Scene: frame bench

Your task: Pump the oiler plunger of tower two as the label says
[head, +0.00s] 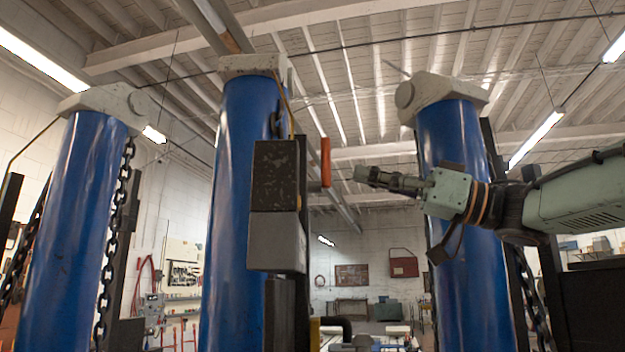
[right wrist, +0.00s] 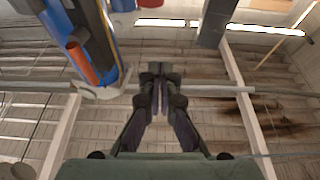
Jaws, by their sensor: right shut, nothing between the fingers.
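Three blue towers stand in the head view: a left one (head: 70,230), a middle one (head: 235,215) and a right one (head: 462,270). The middle tower carries a box with a dark upper part (head: 274,180) and a grey lower part (head: 277,240). An upright orange-red handle (head: 326,162), perhaps the plunger, sticks out at the box's right; it also shows in the right wrist view (right wrist: 82,64). My right gripper (head: 360,174) is shut and empty, a short gap right of the handle. Its closed fingertips (right wrist: 160,72) point past it. No readable label shows. My left gripper is out of view.
Chains (head: 108,245) hang beside the towers. The right tower stands behind my right gripper and close to my arm. Overhead are roof beams and lamps. A workshop wall with a red cabinet (head: 404,267) is far behind. The air between the handle and my gripper is clear.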

